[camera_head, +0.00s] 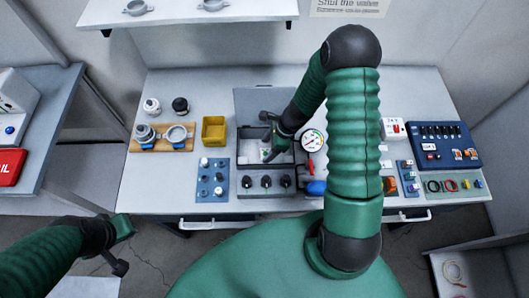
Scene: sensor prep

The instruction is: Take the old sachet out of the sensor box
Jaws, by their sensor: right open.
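The grey sensor box (244,133) stands on the bench near the middle, with its lid (260,100) raised behind it. My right gripper (267,138) is over the box opening, with its jaws open. A small whitish item, perhaps the sachet (266,154), shows inside the box just below the gripper; it is too small to tell clearly, and the gripper and arm hide part of the interior. My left gripper (122,247) is at the lower left, off the bench front, with its two fingers apart and nothing between them.
A yellow bin (213,130), a wooden board with round fittings (186,146) and a blue plate with knobs (212,181) lie left of the box. A round gauge (312,140) stands right of it. A blue case (465,140) sits further right. My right arm covers the bench between.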

